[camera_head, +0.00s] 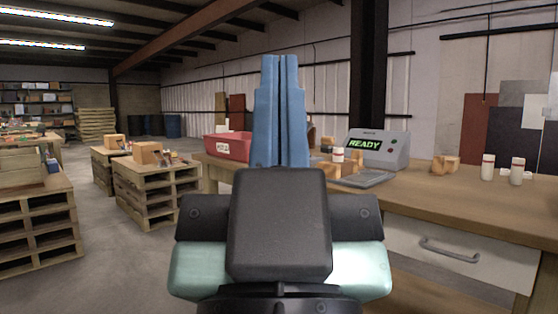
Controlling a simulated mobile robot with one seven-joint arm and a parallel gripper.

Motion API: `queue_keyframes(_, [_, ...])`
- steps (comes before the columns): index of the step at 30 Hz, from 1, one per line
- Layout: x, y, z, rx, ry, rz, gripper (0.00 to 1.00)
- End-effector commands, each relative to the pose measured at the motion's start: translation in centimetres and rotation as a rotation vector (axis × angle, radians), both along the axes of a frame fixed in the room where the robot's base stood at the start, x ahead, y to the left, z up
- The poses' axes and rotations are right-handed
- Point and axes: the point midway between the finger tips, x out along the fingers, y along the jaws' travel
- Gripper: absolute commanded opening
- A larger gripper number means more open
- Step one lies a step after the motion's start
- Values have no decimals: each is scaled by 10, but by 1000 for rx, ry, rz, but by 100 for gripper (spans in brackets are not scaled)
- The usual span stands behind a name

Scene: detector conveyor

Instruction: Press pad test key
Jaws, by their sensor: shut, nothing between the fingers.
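The grey detector unit (394,149) stands on the wooden workbench at the right, its green display (366,144) reading READY. A flat grey pad (366,179) lies in front of it on the bench. A test key is too small to make out on the pad. My gripper (279,62) points up in the middle of the view, its two blue fingers shut together and empty. It looks to be left of the detector in the picture, apart from it, and hides part of the bench behind.
A red bin (228,147) stands at the bench's left end. Small cardboard boxes (445,164) and white bottles (517,171) stand on the workbench (465,204). A drawer with a handle (449,250) is below. Pallet stacks (157,190) stand left, with open floor between.

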Motion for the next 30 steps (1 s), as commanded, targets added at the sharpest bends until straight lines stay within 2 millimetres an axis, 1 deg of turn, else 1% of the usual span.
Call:
queue_keyframes(16, [0, 0, 0, 0, 0, 0, 0])
queue_keyframes(20, [0, 0, 7, 0, 0, 0, 0])
queue_keyframes(23, [0, 0, 21, 0, 0, 0, 0])
queue_keyframes(26, [0, 0, 44, 0, 0, 0, 0])
queue_keyframes(29, [0, 0, 74, 0, 0, 0, 0])
queue_keyframes(30, [0, 0, 88, 0, 0, 0, 0])
